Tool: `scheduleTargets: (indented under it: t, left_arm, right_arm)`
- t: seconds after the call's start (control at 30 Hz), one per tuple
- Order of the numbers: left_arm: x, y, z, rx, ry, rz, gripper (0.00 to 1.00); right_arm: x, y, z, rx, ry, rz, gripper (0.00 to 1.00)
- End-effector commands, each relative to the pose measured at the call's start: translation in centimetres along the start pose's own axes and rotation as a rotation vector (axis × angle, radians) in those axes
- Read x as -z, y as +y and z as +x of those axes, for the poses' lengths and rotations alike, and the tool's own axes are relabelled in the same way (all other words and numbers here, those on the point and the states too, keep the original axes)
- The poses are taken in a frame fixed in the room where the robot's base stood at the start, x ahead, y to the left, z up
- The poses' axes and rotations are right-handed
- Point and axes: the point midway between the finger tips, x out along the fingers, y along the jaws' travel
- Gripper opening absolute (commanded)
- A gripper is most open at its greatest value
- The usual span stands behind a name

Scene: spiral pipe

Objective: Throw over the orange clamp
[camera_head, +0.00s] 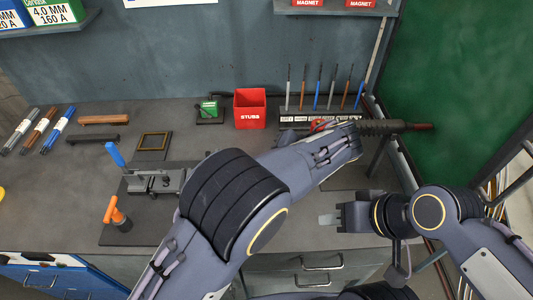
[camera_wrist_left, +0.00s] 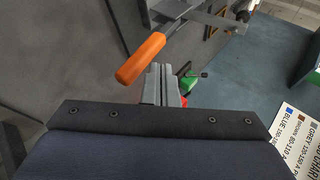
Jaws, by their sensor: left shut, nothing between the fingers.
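An orange handle on a metal lever, the orange clamp (camera_wrist_left: 141,59), is close up in the left wrist view, left of and above my left gripper (camera_wrist_left: 165,85). The left gripper is shut and empty; I cannot tell whether it touches the handle. In the head view an orange handle (camera_head: 117,213) stands tilted on a dark board at the left. A red-orange piece (camera_head: 322,125) is beside my left wrist. I cannot tell which of these is the close handle. My left fingers are hidden there. My right gripper (camera_head: 328,219) points left over the bench front; its opening is unclear.
A clamp with a blue handle (camera_head: 115,155) stands on the board. A red box (camera_head: 250,108), a green device (camera_head: 209,109) and several upright rods line the back. A dark spiral pipe (camera_head: 395,127) lies beyond my left wrist. The bench's left front is clear.

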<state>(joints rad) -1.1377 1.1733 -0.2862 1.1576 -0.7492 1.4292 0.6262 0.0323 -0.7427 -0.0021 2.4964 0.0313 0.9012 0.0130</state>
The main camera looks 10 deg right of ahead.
Motion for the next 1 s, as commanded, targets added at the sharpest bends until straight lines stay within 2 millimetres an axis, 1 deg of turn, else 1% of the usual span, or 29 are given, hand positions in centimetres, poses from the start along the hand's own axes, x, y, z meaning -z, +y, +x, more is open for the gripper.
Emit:
scheduleTargets:
  t: [0.03,0.2,0.43,0.87,1.0]
  left_arm:
    - [0.0,0.4,0.2,0.012,-0.002,0.005,0.00]
    - [0.1,1.1,0.5,0.006,-0.002,0.003,0.00]
    - [0.1,1.4,0.6,0.003,-0.002,0.003,0.00]
    - [0.0,1.8,0.7,-0.002,-0.004,0.006,0.00]
    - [0.0,1.2,0.6,-0.003,-0.004,0.005,0.00]
  right_arm:
    - [-0.1,0.1,0.3,0.000,0.000,0.000,0.36]
    - [-0.3,0.3,0.6,0.000,0.000,0.000,0.36]
    - [-0.4,0.3,0.7,0.000,0.000,0.000,0.36]
    - [-0.4,0.3,0.8,0.000,0.000,0.000,0.36]
    - [-0.2,0.2,0.5,0.000,0.000,0.000,0.36]
